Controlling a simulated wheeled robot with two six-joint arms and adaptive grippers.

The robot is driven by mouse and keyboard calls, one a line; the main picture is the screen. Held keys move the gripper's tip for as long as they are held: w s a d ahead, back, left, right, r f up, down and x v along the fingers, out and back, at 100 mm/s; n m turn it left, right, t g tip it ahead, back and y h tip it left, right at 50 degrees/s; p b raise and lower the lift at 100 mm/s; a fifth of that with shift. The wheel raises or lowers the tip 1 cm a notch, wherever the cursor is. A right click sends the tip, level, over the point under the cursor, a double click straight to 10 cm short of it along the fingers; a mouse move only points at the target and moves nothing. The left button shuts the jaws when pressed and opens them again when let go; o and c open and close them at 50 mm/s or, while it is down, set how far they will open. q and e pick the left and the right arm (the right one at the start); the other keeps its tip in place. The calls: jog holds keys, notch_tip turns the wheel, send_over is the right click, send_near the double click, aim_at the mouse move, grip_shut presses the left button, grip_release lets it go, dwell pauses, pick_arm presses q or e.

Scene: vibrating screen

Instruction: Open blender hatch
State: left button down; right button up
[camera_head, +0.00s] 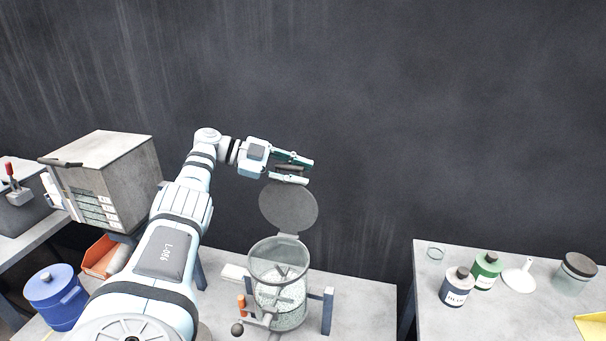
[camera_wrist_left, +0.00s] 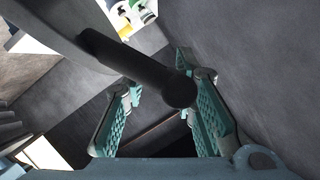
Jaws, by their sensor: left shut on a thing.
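The blender (camera_head: 280,290) is a clear vessel with greenish granules inside, standing on the table below my left arm. Its round grey hatch (camera_head: 288,207) is raised, standing roughly upright from the hinge at the back of the rim, so the mouth is open. My left gripper (camera_head: 300,169) is at the hatch's upper edge, shut on the hatch's dark handle. In the left wrist view the dark rod-shaped handle (camera_wrist_left: 140,70) lies between the teal ridged fingers (camera_wrist_left: 163,118). The grey hatch disc fills that view's upper left. My right gripper is not in view.
A grey box-shaped unit (camera_head: 105,175) and a blue lidded pot (camera_head: 56,296) stand at left, with an orange bin (camera_head: 103,257) nearby. The right table (camera_head: 428,300) holds several bottles and jars. A dark wall is behind; a gap separates the tables.

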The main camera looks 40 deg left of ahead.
pick_arm(q)
jog(key=shift+f, duration=0.5)
jog(key=c, duration=1.7)
grip_release()
jog(key=shift+w+a+f, duration=0.1)
jog(key=shift+w+a, duration=0.05)
notch_tip(320, 180, up, 10)
jog(key=shift+r, duration=0.2)
jog(key=shift+r, duration=0.15)
